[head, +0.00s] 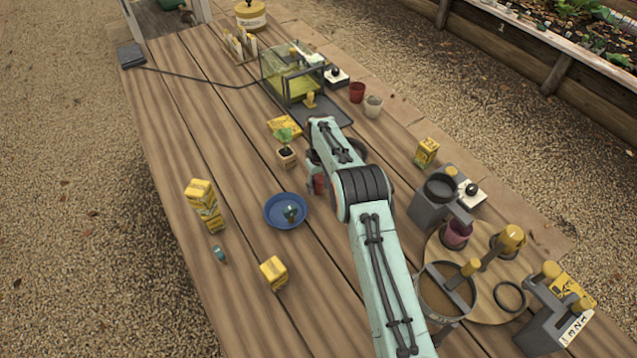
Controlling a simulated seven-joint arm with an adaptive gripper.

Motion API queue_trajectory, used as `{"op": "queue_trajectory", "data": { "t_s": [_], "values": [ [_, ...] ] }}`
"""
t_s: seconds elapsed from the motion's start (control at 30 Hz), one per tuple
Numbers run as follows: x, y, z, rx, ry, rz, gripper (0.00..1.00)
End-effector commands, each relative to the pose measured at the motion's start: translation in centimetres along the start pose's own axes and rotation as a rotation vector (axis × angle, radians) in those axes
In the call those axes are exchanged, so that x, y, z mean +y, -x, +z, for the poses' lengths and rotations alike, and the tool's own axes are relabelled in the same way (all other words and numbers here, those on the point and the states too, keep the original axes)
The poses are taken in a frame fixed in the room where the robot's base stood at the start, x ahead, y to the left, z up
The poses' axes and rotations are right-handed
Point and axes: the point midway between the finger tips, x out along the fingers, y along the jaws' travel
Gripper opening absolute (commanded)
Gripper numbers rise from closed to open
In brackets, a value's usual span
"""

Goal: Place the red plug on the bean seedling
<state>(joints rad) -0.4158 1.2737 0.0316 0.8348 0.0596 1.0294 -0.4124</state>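The bean seedling (284,135) has green leaves and stands upright in a small brown block (287,158), left of my arm in the head view. My gripper (314,172) points down just right of the seedling, partly hidden behind my own arm. A small red piece, likely the red plug (320,184), shows at the gripper's lower end, apart from the seedling. The fingers are too small and covered to tell whether they are shut on it.
A blue dish (285,211) with a small teal item lies in front of the seedling. A yellow packet (284,126) lies behind it. Yellow boxes (204,205) stand left. A glass case (291,75) stands at the back; a round board (437,252) with pots and tools is right.

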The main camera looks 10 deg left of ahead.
Motion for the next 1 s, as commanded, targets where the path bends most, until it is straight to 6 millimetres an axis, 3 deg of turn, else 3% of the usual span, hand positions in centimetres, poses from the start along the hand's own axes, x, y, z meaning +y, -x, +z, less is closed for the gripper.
{"op": "queue_trajectory", "data": {
  "t_s": [0.33,0.47,0.8,1.0],
  "values": [
    [0.0,0.1,0.0,0.0,0.0,0.0,0.6],
    [0.0,1.0,0.0,0.001,0.0,0.0,0.6],
    [0.1,8.5,-0.1,0.004,-0.001,0.002,0.6],
    [0.0,11.5,-0.1,0.001,0.0,0.001,0.6]
  ]
}}
